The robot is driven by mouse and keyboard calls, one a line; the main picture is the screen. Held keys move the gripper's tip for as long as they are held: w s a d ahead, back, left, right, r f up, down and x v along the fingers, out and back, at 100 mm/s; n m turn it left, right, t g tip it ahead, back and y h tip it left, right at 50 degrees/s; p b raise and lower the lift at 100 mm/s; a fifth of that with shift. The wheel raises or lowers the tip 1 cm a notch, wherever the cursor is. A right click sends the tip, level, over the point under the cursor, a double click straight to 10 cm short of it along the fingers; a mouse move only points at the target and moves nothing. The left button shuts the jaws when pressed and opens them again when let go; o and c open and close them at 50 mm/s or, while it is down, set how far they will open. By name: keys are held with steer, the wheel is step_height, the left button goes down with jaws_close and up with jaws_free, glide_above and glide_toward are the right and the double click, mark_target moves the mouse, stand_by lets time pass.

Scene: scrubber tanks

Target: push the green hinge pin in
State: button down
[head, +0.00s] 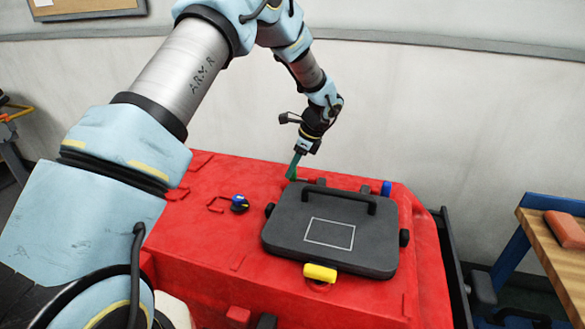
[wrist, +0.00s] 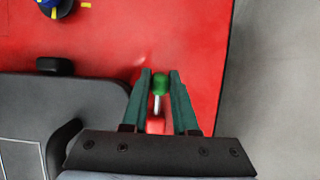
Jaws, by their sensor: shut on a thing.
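The green hinge pin (wrist: 160,84) has a rounded green head and a bare silver shaft. The shaft shows between the head and a red hinge block (wrist: 155,126) in the wrist view. My gripper (wrist: 160,76), with dark green fingers, is shut on the pin's head, one finger on each side. In the head view my gripper (head: 292,176) reaches down at the back left corner of the black lid (head: 280,228); I cannot tell the pin from the fingers there. The lid lies flat on the red tank (head: 215,255).
A blue pin or knob (head: 386,188) stands at the lid's back right. A black handle (head: 340,195) rises from the lid, and a yellow latch (head: 320,272) is at its front. A blue and black knob (head: 239,203) sits left of the lid. A wall stands behind the tank.

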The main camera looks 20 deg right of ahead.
steer(key=shift+s+d, duration=1.25)
steer(key=shift+d, duration=0.25)
steer(key=c, duration=0.7)
jaws_free()
